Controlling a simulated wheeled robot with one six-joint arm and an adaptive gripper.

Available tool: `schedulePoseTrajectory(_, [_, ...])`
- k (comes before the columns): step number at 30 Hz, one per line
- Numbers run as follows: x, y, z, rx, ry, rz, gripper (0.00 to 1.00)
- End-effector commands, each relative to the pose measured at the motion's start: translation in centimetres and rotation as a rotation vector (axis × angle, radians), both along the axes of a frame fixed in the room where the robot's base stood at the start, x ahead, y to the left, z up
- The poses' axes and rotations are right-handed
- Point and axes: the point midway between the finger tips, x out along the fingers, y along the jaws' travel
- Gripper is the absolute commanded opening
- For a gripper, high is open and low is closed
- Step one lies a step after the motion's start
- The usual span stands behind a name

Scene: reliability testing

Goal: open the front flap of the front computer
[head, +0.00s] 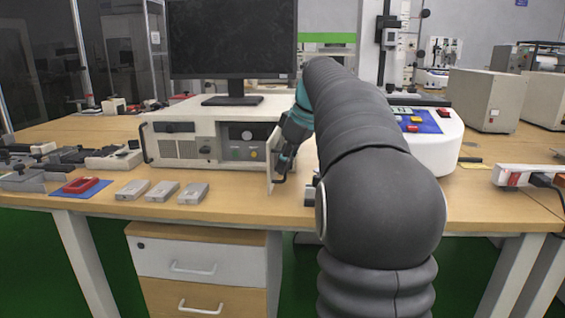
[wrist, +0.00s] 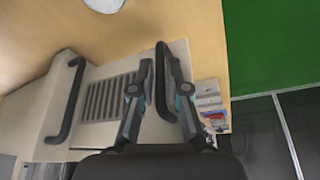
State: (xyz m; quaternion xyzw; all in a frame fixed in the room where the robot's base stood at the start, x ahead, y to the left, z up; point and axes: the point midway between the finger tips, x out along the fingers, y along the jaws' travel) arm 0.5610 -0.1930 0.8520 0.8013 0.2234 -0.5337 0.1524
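The front computer (head: 188,147) is a beige box on the wooden table, with vents and a dark handle on its front left. At its right end a narrow light panel, seemingly the front flap (head: 270,168), juts out toward me, seen nearly edge-on. My gripper (head: 283,164) is at this panel's right side. In the wrist view my gripper (wrist: 160,68) has its fingers apart, with a dark handle (wrist: 161,84) between them. Whether the fingers touch the handle is unclear. My arm hides what lies just right of the computer.
A monitor (head: 232,40) stands on the computer. Several small grey boxes (head: 162,191) and a red item on a blue mat (head: 80,187) lie at left. A white device with a blue panel (head: 437,140) and a power strip (head: 527,177) are at right.

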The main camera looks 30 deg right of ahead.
Motion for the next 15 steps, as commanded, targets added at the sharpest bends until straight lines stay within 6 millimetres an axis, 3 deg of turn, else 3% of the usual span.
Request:
schedulePoseTrajectory(11, [-0.03, 0.02, 0.05, 0.000, 0.001, 0.000, 0.35])
schedulePoseTrajectory(15, [-0.32, -0.20, 0.91, 0.000, 0.001, 0.000, 0.35])
